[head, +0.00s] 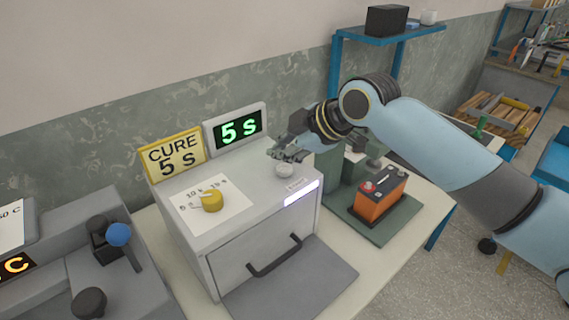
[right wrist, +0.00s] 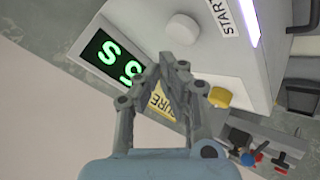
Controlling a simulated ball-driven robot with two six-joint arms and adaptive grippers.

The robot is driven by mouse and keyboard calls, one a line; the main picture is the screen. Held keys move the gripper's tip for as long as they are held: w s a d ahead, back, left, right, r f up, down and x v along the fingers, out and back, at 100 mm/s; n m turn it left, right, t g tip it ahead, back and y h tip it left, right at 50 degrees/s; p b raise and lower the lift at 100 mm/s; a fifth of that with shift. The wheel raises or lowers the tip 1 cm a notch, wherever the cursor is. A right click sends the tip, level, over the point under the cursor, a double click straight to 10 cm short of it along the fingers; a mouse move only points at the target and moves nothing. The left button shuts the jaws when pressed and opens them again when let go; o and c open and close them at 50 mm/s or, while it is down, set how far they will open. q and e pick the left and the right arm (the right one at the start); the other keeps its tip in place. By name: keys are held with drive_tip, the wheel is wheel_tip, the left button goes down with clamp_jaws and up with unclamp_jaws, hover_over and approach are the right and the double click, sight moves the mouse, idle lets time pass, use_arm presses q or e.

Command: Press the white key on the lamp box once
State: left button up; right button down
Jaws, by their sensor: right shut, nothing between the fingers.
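The lamp box (head: 255,228) is a grey box with a front drawer. Its round white key (head: 283,169) sits on the top near the right edge, behind a small START label. The key also shows in the right wrist view (right wrist: 182,28). My right gripper (head: 279,153) is shut and empty, just behind and above the key. In the right wrist view its closed fingertips (right wrist: 172,62) point toward the box, and a gap to the key shows. My left gripper is not in view.
The box top carries a yellow knob (head: 212,202) on a dial sheet, and a green display (head: 238,128) reading 5 S. A yellow CURE 5 S sign (head: 173,155) stands behind. A white strip (head: 301,193) glows at the front edge. An orange battery (head: 379,200) stands at right.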

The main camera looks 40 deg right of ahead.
sight(283, 169)
drive_tip(key=shift+r+p, duration=1.9)
drive_tip(key=shift+r, duration=0.4)
drive_tip(key=shift+f, duration=0.1)
